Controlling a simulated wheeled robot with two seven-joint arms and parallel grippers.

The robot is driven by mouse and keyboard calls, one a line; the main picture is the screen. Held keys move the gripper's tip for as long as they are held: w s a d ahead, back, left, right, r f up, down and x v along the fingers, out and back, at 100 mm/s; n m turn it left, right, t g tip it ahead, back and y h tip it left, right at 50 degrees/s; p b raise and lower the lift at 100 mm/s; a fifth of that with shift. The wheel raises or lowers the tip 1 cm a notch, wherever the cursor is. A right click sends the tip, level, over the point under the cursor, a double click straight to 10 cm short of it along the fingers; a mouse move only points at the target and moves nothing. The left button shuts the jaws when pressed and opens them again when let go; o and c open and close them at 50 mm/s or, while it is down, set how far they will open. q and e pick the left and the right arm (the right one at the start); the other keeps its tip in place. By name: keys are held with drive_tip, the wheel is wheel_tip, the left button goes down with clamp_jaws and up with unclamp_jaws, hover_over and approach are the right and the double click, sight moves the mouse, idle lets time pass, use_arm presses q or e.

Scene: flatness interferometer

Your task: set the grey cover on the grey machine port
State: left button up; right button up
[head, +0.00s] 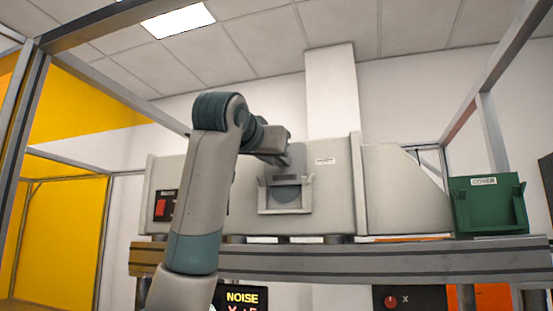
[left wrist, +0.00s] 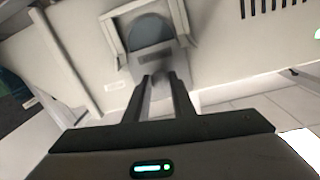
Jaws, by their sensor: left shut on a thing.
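The grey machine (head: 335,200) stands on a metal bench, and its port (head: 287,194) is a darker round opening inside a raised U-shaped frame on the front. In the left wrist view the port (left wrist: 149,30) shows beyond the fingertips. My left gripper (head: 288,157) is at the top of this frame. It is shut on the grey cover (left wrist: 155,66), a flat plate whose edge lies between the fingers (left wrist: 159,82). The cover is at the open end of the frame. I cannot tell whether it touches the frame. My right gripper is not in view.
A green bin (head: 488,207) labelled COVER stands on the bench (head: 400,262) at the right. A red switch (head: 163,207) is on the machine's left side. Metal frame posts rise at both sides. A NOISE display (head: 242,298) is below the bench.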

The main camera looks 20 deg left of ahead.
sight(285, 179)
use_arm(q)
drive_tip(key=shift+a+f+b, duration=0.1)
drive_tip(key=shift+f+b, duration=0.95)
drive_tip(key=shift+f, duration=0.4)
idle(0.6)
drive_tip(key=shift+d, duration=0.3)
clamp_jaws()
drive_tip(key=shift+f, duration=0.1)
drive_tip(key=shift+a+f+b, duration=0.15)
drive_tip(key=shift+b, duration=0.2)
drive_tip(key=shift+m, duration=0.3)
drive_tip(key=shift+p, duration=0.4)
drive_tip(key=shift+m+g+p, duration=0.3)
drive_tip(key=shift+m+p, duration=0.05)
drive_tip(key=shift+m, duration=0.35)
